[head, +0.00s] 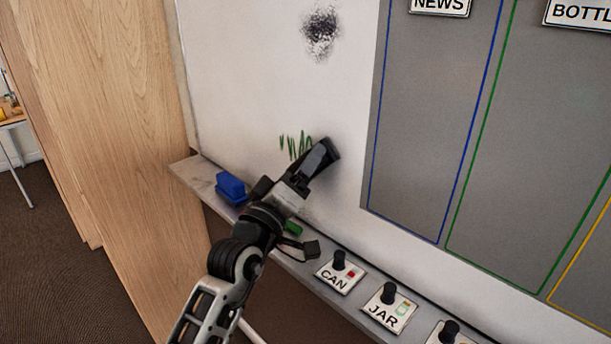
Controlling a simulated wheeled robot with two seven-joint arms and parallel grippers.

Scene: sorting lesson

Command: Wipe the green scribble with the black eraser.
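The green scribble (292,146) is a row of short zigzag strokes low on the white board. Its right end meets my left gripper and the thing in it. My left gripper (316,162) reaches up from below and is shut on the black eraser (331,149), which is at the board just right of the visible strokes. Fingers and eraser are both dark, so their border is hard to make out. My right gripper is not in view.
A blue eraser (230,186) and a partly hidden green one (293,228) lie on the ledge (200,176). CAN (338,279) and JAR (389,309) magnets stand further right. A black smudge (321,32) is higher up. Grey panels (430,110) fill the right; a wooden panel (110,110) stands left.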

